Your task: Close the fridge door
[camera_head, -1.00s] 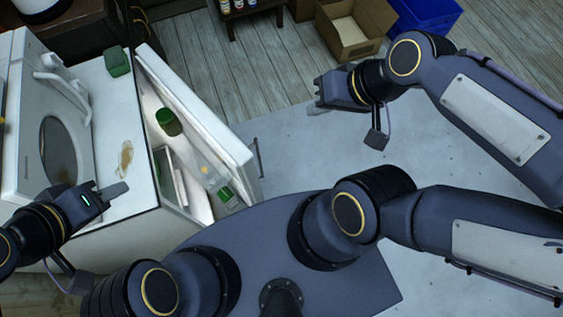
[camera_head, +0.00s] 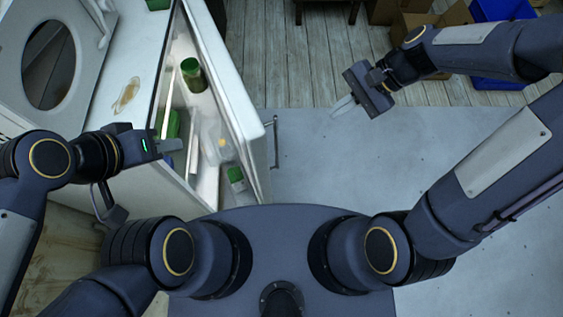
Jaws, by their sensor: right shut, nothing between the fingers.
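The white fridge (camera_head: 128,82) stands on the left. Its door (camera_head: 232,85) is open, tilted out to the right, with a gap between it and the cabinet. The inside of the door shows a green-lidded jar (camera_head: 193,75) and other items. The grey door handle (camera_head: 275,143) is on the outer side. My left gripper (camera_head: 176,146) is over the fridge opening, left of the door; whether its fingers are apart is unclear. My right gripper (camera_head: 343,106) is shut and empty, right of the door and handle, clear of both.
A white front-loading appliance with a round opening (camera_head: 48,68) is at the upper left. Cardboard boxes (camera_head: 432,22) and blue bins (camera_head: 500,12) stand at the upper right. The grey floor (camera_head: 310,165) right of the door is clear.

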